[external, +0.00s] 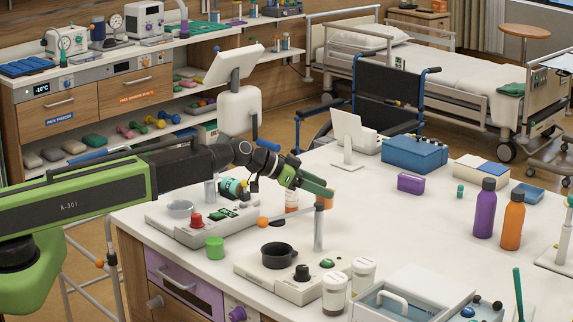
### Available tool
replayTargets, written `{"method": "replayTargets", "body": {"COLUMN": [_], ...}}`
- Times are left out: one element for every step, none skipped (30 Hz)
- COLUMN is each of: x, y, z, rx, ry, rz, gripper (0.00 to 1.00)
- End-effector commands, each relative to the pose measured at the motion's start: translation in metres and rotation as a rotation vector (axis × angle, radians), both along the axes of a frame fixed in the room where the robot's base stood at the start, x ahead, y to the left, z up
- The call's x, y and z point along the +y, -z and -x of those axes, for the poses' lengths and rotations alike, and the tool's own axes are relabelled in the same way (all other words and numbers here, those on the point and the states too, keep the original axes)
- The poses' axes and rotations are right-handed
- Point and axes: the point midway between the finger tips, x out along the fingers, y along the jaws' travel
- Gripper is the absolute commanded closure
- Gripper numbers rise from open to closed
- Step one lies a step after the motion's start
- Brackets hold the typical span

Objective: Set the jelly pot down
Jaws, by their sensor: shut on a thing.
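My gripper (316,188) reaches out over the near-left part of the white table, its green fingers angled down to the right. It is shut on a small orange thing (326,202) at the fingertips, which looks like the jelly pot. The fingers hide much of it, and I cannot tell how far it is above the table. A grey post (319,230) stands just below and in front of it. An orange bottle with a pale label (292,200) stands just left of the fingertips.
A device with a black bowl (277,255) and another with a red knob (196,222) stand near the front edge, by a green pot (214,247). Two white-lidded jars (334,293) stand in front. The table (395,225) is clear right of the gripper, before the purple box (411,183).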

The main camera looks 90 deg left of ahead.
Motion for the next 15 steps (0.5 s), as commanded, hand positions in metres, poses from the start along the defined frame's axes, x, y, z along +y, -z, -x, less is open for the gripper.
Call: {"method": "replayTargets", "body": {"x": [0.017, 0.025, 0.036, 0.044, 0.052, 0.062, 0.069, 0.076, 0.083, 0.087, 0.091, 0.095, 0.097, 0.098, 0.099], "y": [0.017, 0.023, 0.030, 0.035, 0.039, 0.045, 0.049, 0.052, 0.056, 0.058, 0.059, 0.061, 0.061, 0.061, 0.061], "z": [-0.001, -0.001, -0.001, 0.000, 0.000, 0.000, 0.001, 0.001, 0.002, 0.002, 0.003, 0.003, 0.004, 0.004, 0.004], "rx": [0.000, -0.001, 0.000, 0.000, 0.000, 0.000, 0.000, 0.000, 0.000, 0.000, 0.000, 0.000, 0.000, 0.000, 0.000], "ry": [-0.004, -0.005, -0.003, -0.004, -0.004, -0.003, -0.004, -0.002, -0.001, -0.001, -0.001, -0.001, -0.001, 0.000, 0.000], "rz": [-0.001, 0.000, -0.001, 0.000, 0.000, -0.001, 0.000, 0.000, 0.000, 0.000, 0.000, 0.000, 0.000, 0.000, 0.000], "gripper": [0.97, 0.97, 0.97, 0.97, 0.97, 0.97, 0.97, 0.97, 0.97, 0.97, 0.97, 0.97, 0.97, 0.97, 0.97]}}
